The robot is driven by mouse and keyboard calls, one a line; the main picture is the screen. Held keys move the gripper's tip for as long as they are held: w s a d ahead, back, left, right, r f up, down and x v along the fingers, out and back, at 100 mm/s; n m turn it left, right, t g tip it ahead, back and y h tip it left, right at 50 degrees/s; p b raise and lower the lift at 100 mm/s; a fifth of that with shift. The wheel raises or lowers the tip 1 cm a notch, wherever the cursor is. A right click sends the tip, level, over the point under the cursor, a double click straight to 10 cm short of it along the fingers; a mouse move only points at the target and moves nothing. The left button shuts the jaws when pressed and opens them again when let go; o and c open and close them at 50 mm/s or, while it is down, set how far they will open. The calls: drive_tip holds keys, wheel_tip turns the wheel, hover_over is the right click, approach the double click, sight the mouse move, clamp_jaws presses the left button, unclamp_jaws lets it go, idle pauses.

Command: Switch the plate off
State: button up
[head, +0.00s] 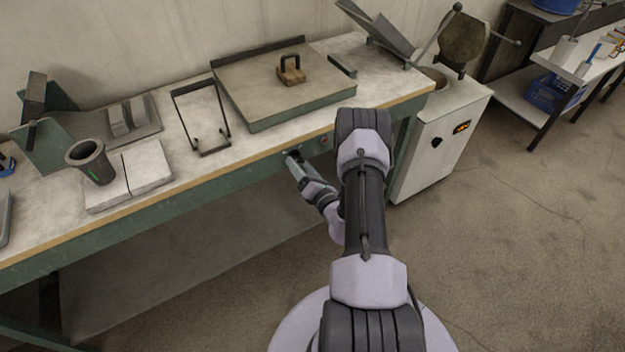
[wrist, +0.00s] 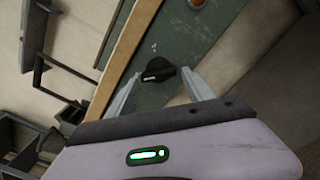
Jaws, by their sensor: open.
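The plate (head: 245,95) is a wide flat slab with green sides on the bench, with a small wooden block with a black handle (head: 291,70) on top. A black rotary knob (wrist: 157,70) sits on the green front rail of the bench in the wrist view. My gripper (wrist: 162,77) is open, with its two fingertips on either side of the knob; I cannot tell whether they touch it. In the head view my gripper (head: 291,157) is at the bench's front rail, below the plate, and the knob is not clearly visible there.
The bench top (head: 190,140) has a wooden front edge just above my gripper. A black wire frame (head: 201,112), a dark cup (head: 90,160) on pale slabs and metal brackets stand to the left. A white furnace cabinet (head: 440,140) stands right of my arm.

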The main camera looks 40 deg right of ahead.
drive_tip(key=p+v, duration=0.3)
drive_tip(key=v, duration=1.3)
drive_tip(key=shift+p, duration=0.4)
drive_tip(key=shift+a+r, duration=0.1)
drive_tip(key=shift+a, duration=0.05)
